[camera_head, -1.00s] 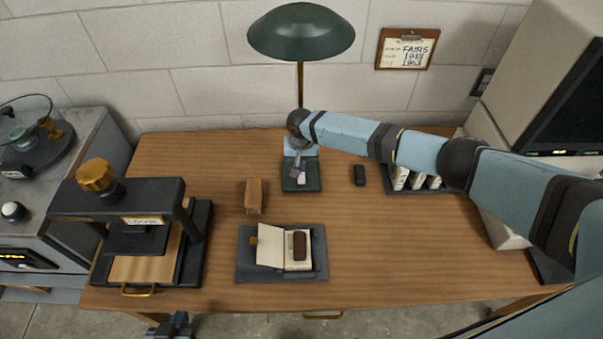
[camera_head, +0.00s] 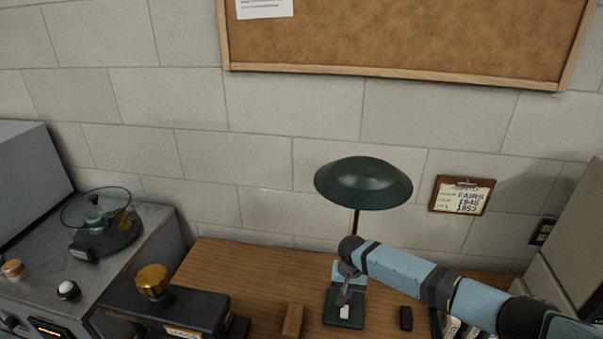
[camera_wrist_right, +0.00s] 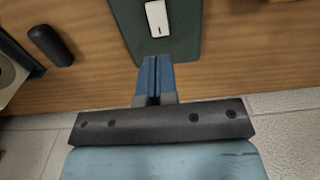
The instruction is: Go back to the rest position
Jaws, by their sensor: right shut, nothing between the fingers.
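My right gripper (camera_head: 346,287) is above the table near the foot of the green lamp. In the right wrist view its blue fingers (camera_wrist_right: 154,76) are shut together with nothing between them. The fingertips are over the near part of the lamp's dark green base (camera_wrist_right: 187,45); I cannot tell whether they touch it. A white switch-like piece (camera_wrist_right: 156,18) on that base lies just beyond the tips, and it also shows in the head view (camera_head: 345,312). My left gripper is not in view.
The green lamp shade (camera_head: 363,183) stands behind my right arm. A dark press with a brass knob (camera_head: 153,281) is at left. A wooden block (camera_head: 293,320) and a small black object (camera_head: 406,318) flank the lamp base. A grey machine (camera_head: 148,225) stands far left.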

